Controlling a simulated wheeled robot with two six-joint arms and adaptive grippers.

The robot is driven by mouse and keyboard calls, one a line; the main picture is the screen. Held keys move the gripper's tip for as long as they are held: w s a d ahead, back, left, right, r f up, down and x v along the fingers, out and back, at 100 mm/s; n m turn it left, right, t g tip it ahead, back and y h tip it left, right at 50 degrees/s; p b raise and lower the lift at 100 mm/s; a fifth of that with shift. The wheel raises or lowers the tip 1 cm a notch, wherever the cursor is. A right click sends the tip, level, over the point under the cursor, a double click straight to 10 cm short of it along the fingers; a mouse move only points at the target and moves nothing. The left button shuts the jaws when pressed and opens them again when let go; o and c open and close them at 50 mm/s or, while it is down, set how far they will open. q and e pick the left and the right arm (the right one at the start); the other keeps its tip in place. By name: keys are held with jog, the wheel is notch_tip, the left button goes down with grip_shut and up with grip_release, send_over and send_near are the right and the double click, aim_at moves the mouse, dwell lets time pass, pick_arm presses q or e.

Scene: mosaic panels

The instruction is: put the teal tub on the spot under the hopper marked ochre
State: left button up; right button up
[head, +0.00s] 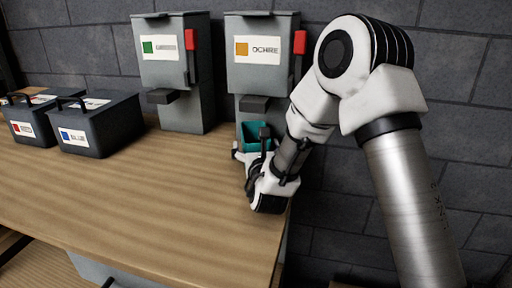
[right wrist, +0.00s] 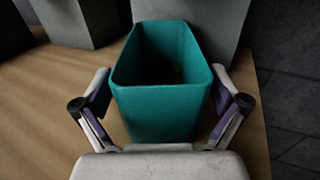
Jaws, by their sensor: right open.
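The teal tub (head: 256,132) stands upright on the bench under the spout of the hopper marked ochre (head: 262,84). In the right wrist view the tub (right wrist: 160,110) is open-topped and looks empty. My right gripper (head: 251,152) is at the tub's near side. In the right wrist view its two open fingers (right wrist: 160,100) stand on either side of the tub, with little space between fingers and walls. I cannot tell whether they touch it. The spot under the tub is hidden. My left gripper is not in view.
A second hopper (head: 176,90) with a green label stands to the left. Two dark lidded boxes with handles, one with a blue label (head: 100,125) and one with a red label (head: 30,128), sit at the bench's left. The middle of the wooden bench (head: 150,195) is clear.

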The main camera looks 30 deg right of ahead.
jog(key=shift+w+r+p, duration=0.1)
jog(key=shift+r+p, duration=0.1)
jog(key=shift+p, duration=0.1)
jog(key=v, duration=0.3)
jog(key=b+v, duration=0.1)
jog(key=v, duration=0.3)
jog(key=shift+s+a+f, duration=0.2)
jog(key=shift+s, duration=0.05)
jog(key=shift+s+a+r+p, duration=0.25)
jog(key=shift+s+p, duration=0.1)
jog(key=shift+s, duration=0.1)
jog(key=shift+s+a+r+p, duration=0.2)
jog(key=shift+s+r+p, duration=0.1)
jog(key=shift+s, duration=0.15)
jog(key=p+v, duration=0.2)
jog(key=p, duration=0.5)
jog(key=shift+d+f, duration=0.1)
jog(key=shift+f, duration=0.05)
jog(key=shift+s+f, duration=0.2)
jog(key=shift+s, duration=0.05)
jog(key=shift+f, duration=0.15)
